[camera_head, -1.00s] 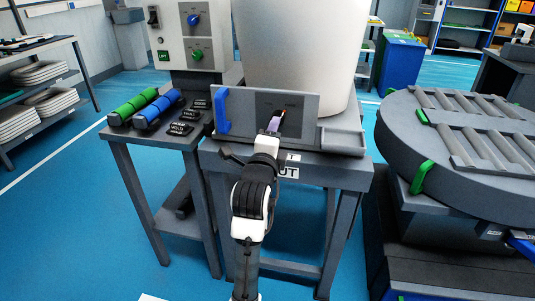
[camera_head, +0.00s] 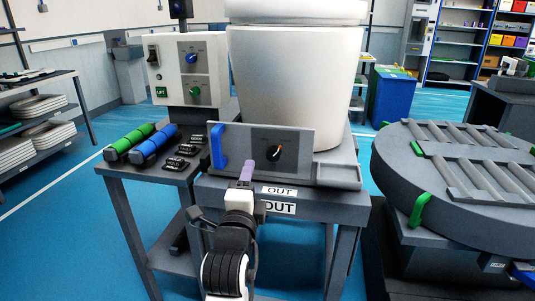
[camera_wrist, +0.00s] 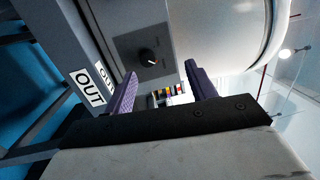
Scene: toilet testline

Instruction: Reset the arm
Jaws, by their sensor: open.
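My gripper (camera_head: 246,172) is in front of the grey panel of the OUT stand in the head view, to the left of the black knob (camera_head: 275,153). In the wrist view my gripper (camera_wrist: 160,88) shows two purple fingers spread apart with nothing between them. The knob also shows in the wrist view (camera_wrist: 148,56), beyond the fingers and apart from them. The arm reaches up from the bottom of the head view.
A blue handle (camera_head: 218,147) sits on the panel's left end. A white toilet (camera_head: 292,85) stands behind the panel. Green (camera_head: 130,139) and blue (camera_head: 155,143) cylinders lie on the left table. A round roller table (camera_head: 465,190) stands at the right.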

